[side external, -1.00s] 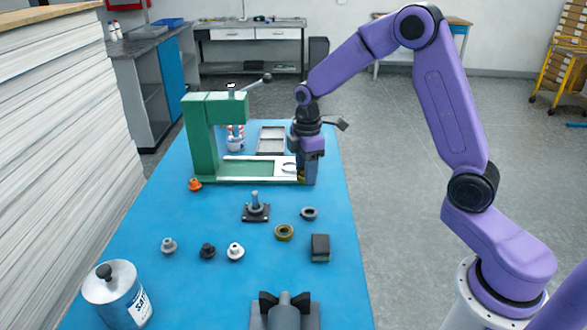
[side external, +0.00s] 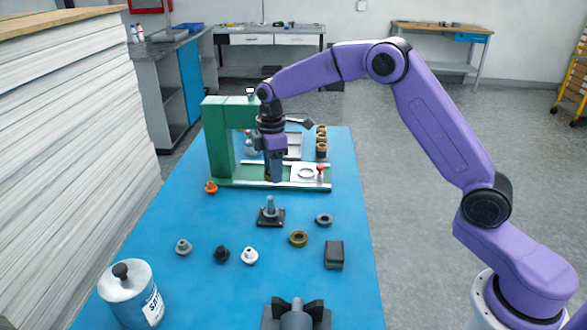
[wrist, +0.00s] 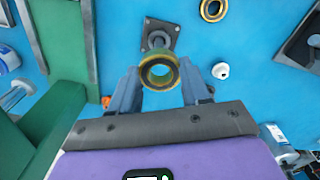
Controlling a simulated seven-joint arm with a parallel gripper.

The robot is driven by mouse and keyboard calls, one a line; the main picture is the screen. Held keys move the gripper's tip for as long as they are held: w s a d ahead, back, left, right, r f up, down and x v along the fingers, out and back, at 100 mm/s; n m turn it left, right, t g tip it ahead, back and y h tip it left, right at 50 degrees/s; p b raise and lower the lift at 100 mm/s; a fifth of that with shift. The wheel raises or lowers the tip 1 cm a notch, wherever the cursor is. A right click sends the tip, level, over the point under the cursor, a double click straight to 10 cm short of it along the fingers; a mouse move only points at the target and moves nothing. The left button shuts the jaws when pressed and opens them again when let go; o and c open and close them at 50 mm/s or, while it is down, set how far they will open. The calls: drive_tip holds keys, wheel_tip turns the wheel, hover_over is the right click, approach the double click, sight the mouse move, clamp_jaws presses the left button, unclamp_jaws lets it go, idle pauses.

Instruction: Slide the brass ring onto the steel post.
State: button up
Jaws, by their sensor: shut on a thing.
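My gripper (side external: 275,178) is shut on a brass ring; in the wrist view the ring (wrist: 159,72) sits between the fingertips with its hole showing. In the side view the ring is mostly hidden by the fingers. The gripper is above the table, in front of the green press. The steel post (side external: 270,204) stands upright on a square dark base, nearer the side camera than the gripper. In the wrist view the post (wrist: 157,40) shows just beyond the ring, apart from it as far as I can tell. A second brass-coloured ring (side external: 298,238) lies flat on the table.
The green press (side external: 219,140) stands beside my gripper. Several brass rings are stacked (side external: 321,142) behind it. A dark ring (side external: 324,219), a dark block (side external: 334,254), small flanged parts (side external: 249,256) and a canister (side external: 132,295) stand around the post. Blue table is bare between them.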

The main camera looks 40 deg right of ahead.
sight(270, 197)
drive_tip(key=shift+w+a, duration=0.25)
drive_tip(key=shift+w+a+f, duration=0.1)
drive_tip(key=shift+a+f, duration=0.05)
drive_tip(key=shift+f, duration=2.65)
drive_tip(key=shift+f, duration=2)
drive_tip(key=o, duration=1.7)
drive_tip(key=shift+c, duration=0.2)
drive_tip(key=shift+r, duration=4.5)
